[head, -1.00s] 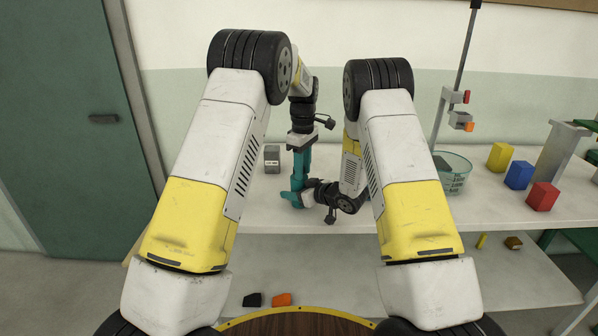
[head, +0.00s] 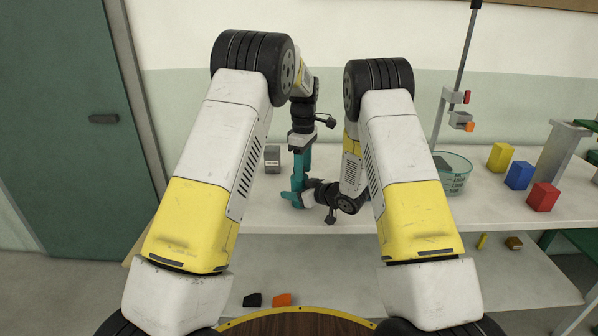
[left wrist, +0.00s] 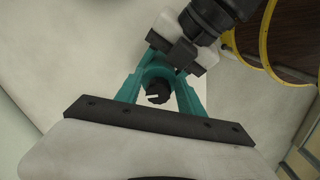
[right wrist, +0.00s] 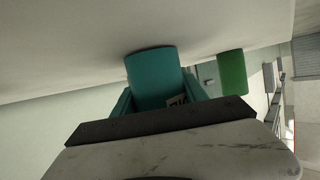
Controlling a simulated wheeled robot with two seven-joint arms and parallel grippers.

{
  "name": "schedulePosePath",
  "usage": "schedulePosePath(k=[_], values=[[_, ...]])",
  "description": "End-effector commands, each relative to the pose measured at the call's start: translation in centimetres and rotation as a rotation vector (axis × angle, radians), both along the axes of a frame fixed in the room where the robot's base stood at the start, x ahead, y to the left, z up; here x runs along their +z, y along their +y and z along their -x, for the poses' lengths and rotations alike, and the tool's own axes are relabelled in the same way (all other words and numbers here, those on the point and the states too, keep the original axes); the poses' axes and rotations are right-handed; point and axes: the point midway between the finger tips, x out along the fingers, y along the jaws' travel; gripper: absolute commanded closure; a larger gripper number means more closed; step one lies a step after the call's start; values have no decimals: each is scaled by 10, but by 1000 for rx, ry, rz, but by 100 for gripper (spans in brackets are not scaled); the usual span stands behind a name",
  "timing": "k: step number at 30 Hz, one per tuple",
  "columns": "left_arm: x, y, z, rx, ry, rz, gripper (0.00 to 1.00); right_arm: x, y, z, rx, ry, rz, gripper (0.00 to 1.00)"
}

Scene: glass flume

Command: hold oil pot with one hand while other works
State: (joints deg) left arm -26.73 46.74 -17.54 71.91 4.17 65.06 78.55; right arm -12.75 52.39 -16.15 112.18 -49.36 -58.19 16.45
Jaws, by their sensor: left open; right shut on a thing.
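My right gripper (head: 298,198) points left, low over the white table, shut on the oil pot. The pot is mostly hidden in the head view.
A grey labelled block (head: 272,158) stands just left of the grippers. A clear tub (head: 452,178), a stand (head: 458,95), and yellow (head: 500,157), blue (head: 518,175) and red (head: 542,196) blocks are to the right. A green cylinder (right wrist: 232,72) shows in the right wrist view.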

Motion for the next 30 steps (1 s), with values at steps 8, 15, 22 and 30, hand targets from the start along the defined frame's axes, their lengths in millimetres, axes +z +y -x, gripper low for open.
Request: schedulePosePath(k=[8,15,22,30], values=[[16,-1,-1,-1,-4,2,55,-3,-2,1,-2,7,5,98],[40,-1,-1,-1,-3,1,55,-3,-1,1,-2,7,5,98],[58,0,0,-1,-1,0,55,-3,-1,1,-2,7,5,98],[60,0,0,0,0,0,55,-3,-1,1,-1,7,4,98]])
